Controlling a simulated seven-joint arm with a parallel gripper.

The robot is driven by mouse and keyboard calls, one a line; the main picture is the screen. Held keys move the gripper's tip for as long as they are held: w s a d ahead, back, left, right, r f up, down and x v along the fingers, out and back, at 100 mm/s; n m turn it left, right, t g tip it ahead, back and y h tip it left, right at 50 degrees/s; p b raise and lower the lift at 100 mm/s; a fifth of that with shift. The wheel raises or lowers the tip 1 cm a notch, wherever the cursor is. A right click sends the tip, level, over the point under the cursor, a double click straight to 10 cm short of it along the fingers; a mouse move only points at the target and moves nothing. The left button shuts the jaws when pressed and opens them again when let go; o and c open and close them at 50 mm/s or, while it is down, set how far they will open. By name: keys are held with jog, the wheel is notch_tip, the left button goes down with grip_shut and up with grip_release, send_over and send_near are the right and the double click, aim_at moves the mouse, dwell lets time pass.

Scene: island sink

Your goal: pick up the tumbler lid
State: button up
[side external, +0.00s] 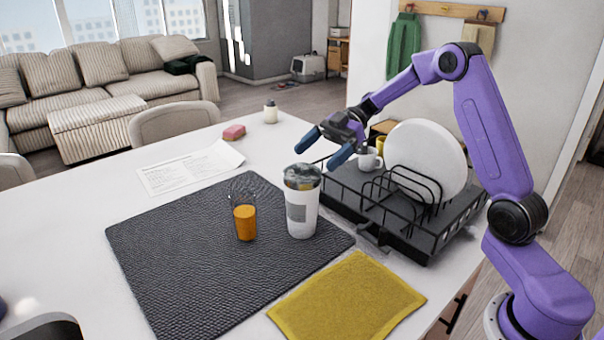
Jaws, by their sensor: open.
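A white tumbler (301,215) with a grey label stands upright on the dark textured mat. A grey, partly see-through tumbler lid (302,177) appears to sit on its top; fine detail is too small to tell. My gripper (321,152) is open, with its two blue fingers apart and empty.
A black dish rack (400,215) with a white plate (428,150) and mugs is close on the right. A yellow cloth (345,300) lies in front. The white counter (60,230) is clear at left.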

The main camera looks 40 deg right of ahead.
aim_at(302, 165)
jog(key=shift+r+x, duration=0.1)
jog(key=shift+x, duration=1.35)
jog(key=shift+r+x, duration=0.15)
jog(key=shift+x, duration=1.35)
jog(key=shift+s+a, duration=0.1)
jog(key=c, duration=0.7)
